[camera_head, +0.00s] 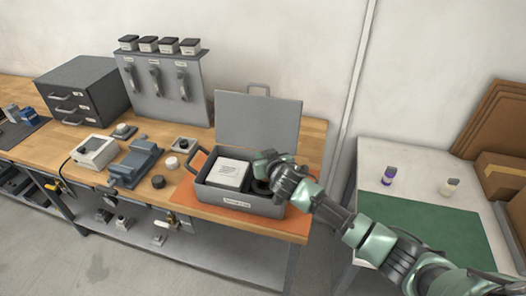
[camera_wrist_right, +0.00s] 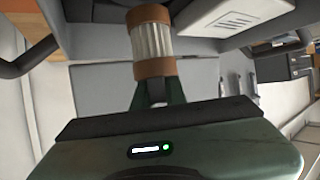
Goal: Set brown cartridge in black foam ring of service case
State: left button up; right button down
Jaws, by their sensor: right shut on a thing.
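The grey service case (camera_head: 230,202) stands open on an orange mat on the workbench, its lid (camera_head: 258,120) raised at the back. My right gripper (camera_head: 262,163) reaches in over the right part of the case. In the right wrist view my right gripper (camera_wrist_right: 155,92) is shut on the brown cartridge (camera_wrist_right: 152,45), which has brown end bands and a pale ribbed middle. The cartridge cannot be made out in the head view. A dark patch, perhaps the black foam ring (camera_head: 261,188), shows below the gripper, mostly hidden. My left gripper is not in view.
A white box (camera_head: 230,174) fills the left part of the case. A blue-grey vise-like fixture (camera_head: 140,162) and small round parts stand left of it. A side table (camera_head: 415,170) with a green mat and two small bottles is at right.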

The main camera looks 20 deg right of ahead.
jog(key=shift+a+f+b, duration=0.2)
jog(key=shift+f+b, duration=0.2)
jog(key=shift+f, duration=0.15)
notch_tip(320, 180, down, 3)
jog(key=b, duration=0.3)
jog(key=shift+f, duration=0.2)
jog(key=shift+w+f+b, duration=0.1)
jog(key=shift+f+b, duration=0.55)
jog(key=shift+f, duration=0.05)
jog(key=shift+f+b, duration=0.3)
jog(key=shift+f, duration=0.3)
dwell(0.4)
jog(key=c, duration=1.7)
grip_release()
jog(key=shift+c, duration=0.2)
